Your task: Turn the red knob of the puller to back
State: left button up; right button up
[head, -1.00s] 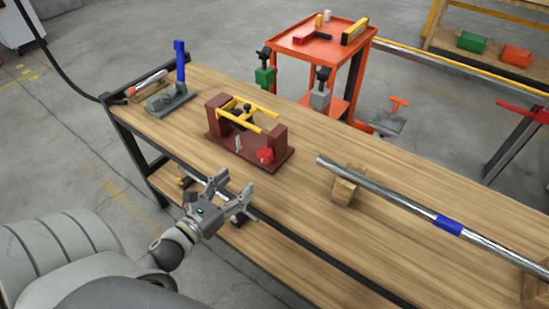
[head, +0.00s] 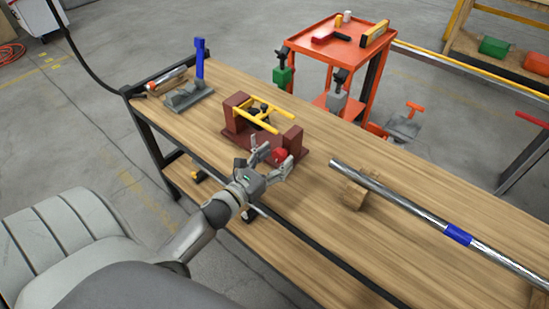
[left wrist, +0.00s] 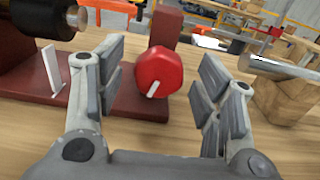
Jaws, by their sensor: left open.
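The puller (head: 236,112) is a dark red frame with yellow bars, standing on the wooden bench. Its red knob (head: 281,154) is on the near right end block. In the left wrist view the red knob (left wrist: 159,71) is a faceted disc with a white pointer mark slanting to the lower left. My left gripper (head: 272,163) is open, with its fingers just in front of the knob. In the left wrist view the fingers (left wrist: 160,88) stand to the left and right of the knob, with gaps on both sides. My right gripper is not in view.
A white upright marker (left wrist: 52,70) stands on the puller base, left of the knob. A steel pipe (head: 400,197) rests on a wooden block (head: 355,194) to the right. A blue-handled tool (head: 199,65) stands at the far left. The front bench top is clear.

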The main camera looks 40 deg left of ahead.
pick_arm(q)
jog(key=c, duration=1)
jog(key=shift+n, duration=0.3)
